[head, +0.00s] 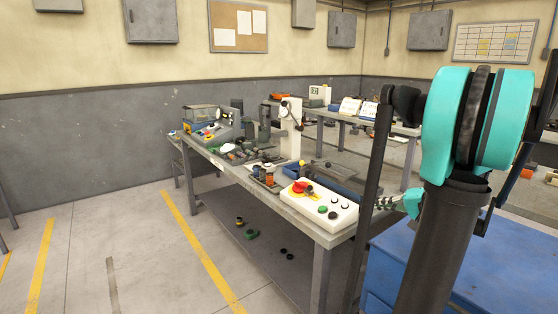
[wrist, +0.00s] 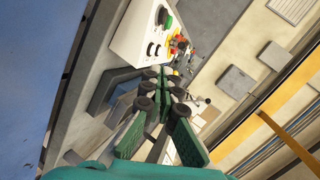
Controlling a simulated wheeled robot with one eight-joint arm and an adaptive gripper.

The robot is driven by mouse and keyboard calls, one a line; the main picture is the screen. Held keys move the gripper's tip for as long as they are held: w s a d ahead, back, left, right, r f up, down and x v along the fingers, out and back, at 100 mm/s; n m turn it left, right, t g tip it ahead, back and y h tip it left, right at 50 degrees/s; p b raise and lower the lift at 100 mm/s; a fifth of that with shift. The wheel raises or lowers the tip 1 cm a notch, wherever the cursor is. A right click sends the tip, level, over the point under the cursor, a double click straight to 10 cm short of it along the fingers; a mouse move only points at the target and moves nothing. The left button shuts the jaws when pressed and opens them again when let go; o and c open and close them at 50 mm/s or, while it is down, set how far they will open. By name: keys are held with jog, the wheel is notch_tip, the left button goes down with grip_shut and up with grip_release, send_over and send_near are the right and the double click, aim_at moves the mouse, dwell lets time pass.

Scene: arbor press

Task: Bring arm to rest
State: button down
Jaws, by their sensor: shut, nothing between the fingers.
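My gripper (wrist: 165,102) shows in the wrist view, with its green-padded fingers closed together and nothing between them. In the head view my arm stands upright at the right, and the gripper is mostly hidden behind it; a small teal and grey part shows beside the workbench's near end. The white arbor press (head: 290,115) stands on the workbench (head: 312,226), well away from my arm. A white control box (head: 320,203) with a red knob and green and black buttons sits on the near end of the bench. The control box (wrist: 146,38) also shows in the wrist view, beyond the fingers.
A blue cabinet (head: 450,265) stands at the lower right, near my arm. Small parts and blue bins (head: 292,169) crowd the bench. A few rings (head: 251,234) lie below it. A second bench (head: 400,128) stands behind. The floor at left (head: 120,240) is clear.

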jog(key=s+a+f+n+g+h, duration=0.1)
jog(key=s+a+f+g+h, duration=0.1)
jog(key=s+a+f, duration=0.3)
jog(key=s+a+f+n+g+h, duration=0.1)
jog(key=s+a+f+g, duration=0.2)
jog(key=a+f, duration=0.35)
jog(key=s+a+f+n+h, duration=0.2)
jog(key=s+f+h, duration=0.4)
jog(key=s, duration=0.6)
jog(key=shift+s+n+g, duration=0.15)
jog(key=shift+n+g, duration=0.25)
jog(key=shift+n, duration=0.5)
jog(key=c, duration=2.2)
grip_release()
jog(key=shift+a+f, duration=0.1)
